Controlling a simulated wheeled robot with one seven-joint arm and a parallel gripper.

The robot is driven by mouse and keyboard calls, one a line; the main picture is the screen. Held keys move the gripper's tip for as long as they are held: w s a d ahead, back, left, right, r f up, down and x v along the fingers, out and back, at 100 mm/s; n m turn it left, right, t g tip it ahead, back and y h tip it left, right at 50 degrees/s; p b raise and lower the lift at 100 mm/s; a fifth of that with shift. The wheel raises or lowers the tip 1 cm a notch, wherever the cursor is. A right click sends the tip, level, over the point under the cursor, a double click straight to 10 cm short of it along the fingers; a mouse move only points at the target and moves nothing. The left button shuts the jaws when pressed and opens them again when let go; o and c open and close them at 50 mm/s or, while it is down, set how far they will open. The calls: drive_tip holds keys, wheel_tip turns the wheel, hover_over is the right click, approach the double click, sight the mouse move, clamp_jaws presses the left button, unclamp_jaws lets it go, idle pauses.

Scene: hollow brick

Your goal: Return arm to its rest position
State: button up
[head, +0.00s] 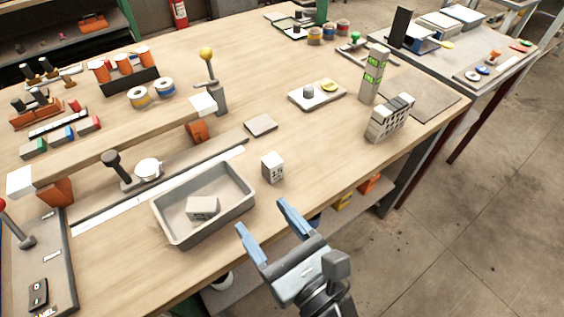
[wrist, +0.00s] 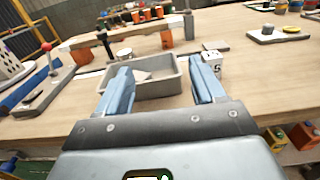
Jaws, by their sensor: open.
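My gripper (head: 268,226) is open and empty, its two blue fingers spread apart. In the head view it hangs at the table's front edge, just right of and in front of the grey tray. In the wrist view the fingers (wrist: 158,88) point toward the grey tray (wrist: 172,92), with clear space between them. The grey tray (head: 246,205) holds one pale hollow brick (head: 202,208). Another small pale brick with dark marks (head: 272,167) stands on the table right of the tray; it also shows behind the right finger in the wrist view (wrist: 212,58).
A long wooden beam (head: 120,146) on orange supports lies behind the tray. A grey-and-white block with holes (head: 390,118) and a green-marked tower (head: 374,75) stand at the right. A lever panel (head: 42,265) is at the left. The floor right of the table is clear.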

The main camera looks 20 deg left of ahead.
drive_tip(key=s+d+f+n+t+h, duration=0.2)
drive_tip(key=s+d+n+h, duration=0.3)
drive_tip(key=d, duration=0.6)
drive_tip(key=s+d+f+n+t+h, duration=0.1)
drive_tip(key=s+d+f+n+h, duration=0.2)
drive_tip(key=d+n, duration=0.6)
drive_tip(key=s+d+r+n+h, duration=0.3)
drive_tip(key=s+d+r+n, duration=0.1)
drive_tip(key=s+n, duration=0.2)
drive_tip(key=s+d+r+n+h, duration=0.2)
drive_tip(key=s+d+n, duration=0.3)
drive_tip(key=s, duration=0.4)
drive_tip(key=shift+d+r+n+h, duration=0.3)
drive_tip(key=shift+r+n+h, duration=0.15)
drive_tip(key=shift+r, duration=0.4)
drive_tip(key=shift+c, duration=0.5)
